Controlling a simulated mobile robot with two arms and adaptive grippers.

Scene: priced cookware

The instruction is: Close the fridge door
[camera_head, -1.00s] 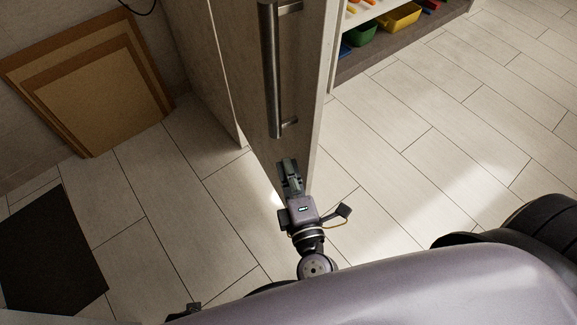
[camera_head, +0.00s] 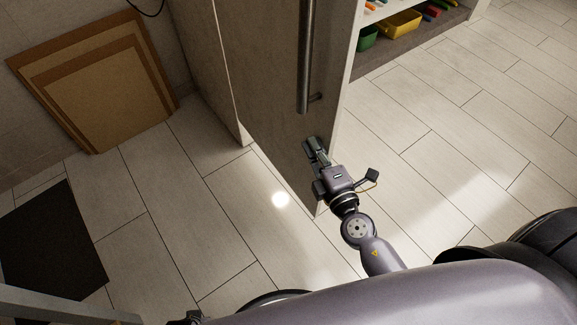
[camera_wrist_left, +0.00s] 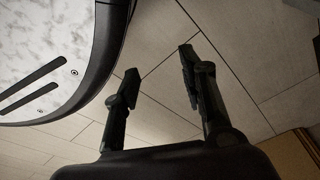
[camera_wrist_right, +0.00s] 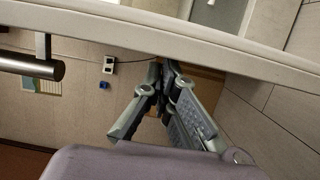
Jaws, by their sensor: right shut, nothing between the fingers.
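The fridge door (camera_head: 268,85) stands upright in the head view, with a long metal handle (camera_head: 306,55) on its face. The handle also shows in the right wrist view (camera_wrist_right: 30,68), by the door's pale edge (camera_wrist_right: 150,32). My right gripper (camera_head: 310,142) is shut and empty, below the handle, with its fingers over the lower door face. I cannot tell whether they touch it. It also shows in the right wrist view (camera_wrist_right: 164,72). My left gripper (camera_wrist_left: 158,62) is open and empty above floor tiles, away from the door.
Brown boards (camera_head: 95,85) lean on the left wall, and a dark mat (camera_head: 50,240) lies on the floor. A low shelf at the upper right holds a yellow bin (camera_head: 400,24) and a green bin (camera_head: 367,38). Tiled floor right of the door (camera_head: 420,115) is clear.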

